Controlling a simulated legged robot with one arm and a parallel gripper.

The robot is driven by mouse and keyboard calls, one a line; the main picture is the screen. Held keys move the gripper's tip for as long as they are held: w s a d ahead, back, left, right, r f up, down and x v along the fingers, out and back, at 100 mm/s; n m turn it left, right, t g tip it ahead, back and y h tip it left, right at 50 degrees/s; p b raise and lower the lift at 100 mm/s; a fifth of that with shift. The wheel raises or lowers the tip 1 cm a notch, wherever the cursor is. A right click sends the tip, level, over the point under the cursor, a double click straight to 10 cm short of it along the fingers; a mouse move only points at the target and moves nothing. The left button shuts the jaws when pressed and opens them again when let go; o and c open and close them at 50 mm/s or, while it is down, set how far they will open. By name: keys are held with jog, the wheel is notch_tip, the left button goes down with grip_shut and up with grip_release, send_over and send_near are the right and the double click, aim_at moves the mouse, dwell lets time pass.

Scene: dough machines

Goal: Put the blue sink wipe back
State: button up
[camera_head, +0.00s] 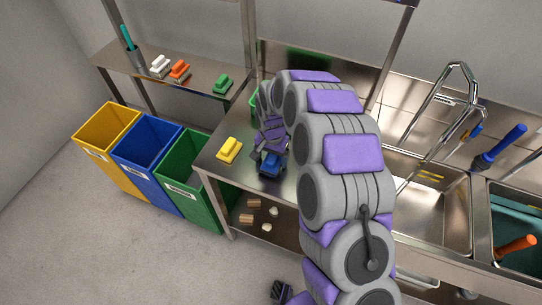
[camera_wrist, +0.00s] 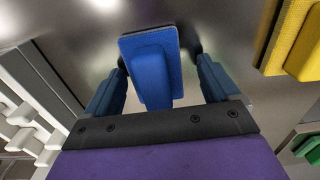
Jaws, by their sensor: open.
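The blue sink wipe (camera_head: 270,165) lies on the steel counter (camera_head: 240,120) near its front edge. In the wrist view the blue sink wipe (camera_wrist: 152,62) sits between the two fingers of my gripper (camera_wrist: 160,85). The fingers are spread on either side of it, and a gap shows beside the wipe. In the head view my gripper (camera_head: 271,153) is right at the wipe, partly hidden by my arm. A yellow wipe (camera_head: 229,150) lies to the left on the same counter, and it also shows at the right of the wrist view (camera_wrist: 292,38).
A wall shelf (camera_head: 190,79) at the back left holds white (camera_head: 160,66), orange (camera_head: 180,70) and green (camera_head: 223,84) wipes and a cup. Yellow, blue and green bins (camera_head: 185,180) stand left of the counter. Sinks (camera_head: 430,200) with a tall faucet are at right.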

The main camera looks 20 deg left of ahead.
aim_at(272, 155)
notch_tip(272, 155, up, 12)
jog(key=p, duration=0.2)
jog(key=shift+d, duration=0.1)
jog(key=s+d+r+n, duration=0.1)
jog(key=s+d+r, duration=0.55)
jog(key=d, duration=0.35)
jog(key=s+d+r, duration=0.6)
jog(key=s+d, duration=0.1)
jog(key=d, duration=0.4)
jog(key=s+d+g, duration=0.1)
jog(key=s+d, duration=0.4)
jog(key=s, duration=0.5)
jog(key=s+d+r, duration=0.1)
jog(key=s+d, duration=0.3)
jog(key=s, duration=0.6)
jog(key=shift+d+r+g, duration=0.25)
jog(key=shift+d+g, duration=0.15)
